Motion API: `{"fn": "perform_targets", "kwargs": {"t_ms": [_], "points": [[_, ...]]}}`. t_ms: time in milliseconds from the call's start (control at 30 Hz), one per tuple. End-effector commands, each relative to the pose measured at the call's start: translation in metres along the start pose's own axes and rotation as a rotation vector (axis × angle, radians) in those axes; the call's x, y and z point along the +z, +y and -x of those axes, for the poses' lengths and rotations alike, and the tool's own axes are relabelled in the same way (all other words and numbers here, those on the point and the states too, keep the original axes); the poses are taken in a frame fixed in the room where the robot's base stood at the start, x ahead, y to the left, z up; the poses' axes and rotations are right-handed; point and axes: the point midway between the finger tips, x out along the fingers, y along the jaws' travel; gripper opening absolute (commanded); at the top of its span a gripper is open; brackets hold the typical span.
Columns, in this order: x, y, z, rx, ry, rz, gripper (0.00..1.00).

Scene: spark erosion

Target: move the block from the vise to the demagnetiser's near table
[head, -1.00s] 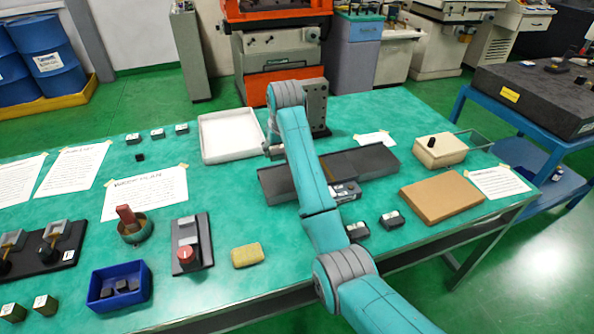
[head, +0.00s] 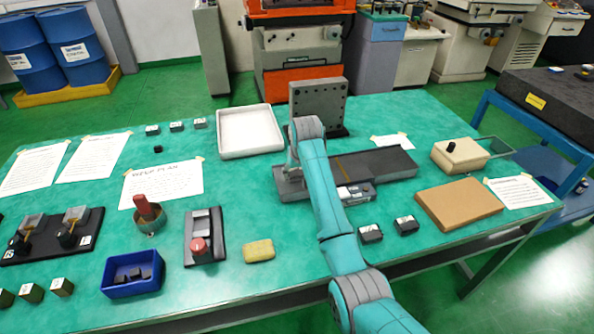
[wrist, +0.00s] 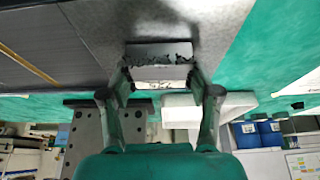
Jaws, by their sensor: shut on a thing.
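A small grey block (wrist: 160,72) is between the fingertips of my gripper (wrist: 160,80), which is shut on it. In the wrist view the block is over a light grey surface with a dark shadow; I cannot tell whether it touches. The long dark flat unit with a brass-coloured strip, apparently the demagnetiser (head: 375,163), lies across the bench. It also shows at the left in the wrist view (wrist: 35,40). In the head view my gripper (head: 291,172) is at its left end, and my arm covers part of it. I cannot identify the vise with certainty.
A drilled grey angle plate (head: 318,100) stands close behind my gripper, with a white tray (head: 222,151) to its left. Two dark blocks (head: 370,233), a brown board (head: 459,204) and a cream box (head: 472,160) are to the right. A yellow sponge (head: 258,250) lies in front.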

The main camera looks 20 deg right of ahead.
Motion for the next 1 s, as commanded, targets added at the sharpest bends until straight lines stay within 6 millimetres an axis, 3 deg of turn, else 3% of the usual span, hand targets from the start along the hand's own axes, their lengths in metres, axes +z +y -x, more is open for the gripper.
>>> {"fn": "perform_targets", "kwargs": {"t_ms": [267, 300, 367, 767, 1000], "points": [[0.000, 0.000, -0.001, 0.000, 0.002, 0.000, 0.00], [0.001, 0.000, -0.002, 0.000, 0.000, 0.000, 0.69], [0.001, 0.000, -0.002, 0.000, 0.000, 0.000, 0.84], [-0.001, 0.000, 0.001, 0.000, 0.001, 0.000, 0.87], [-0.001, 0.000, 0.033, 0.000, 0.003, 0.000, 0.87]]}}
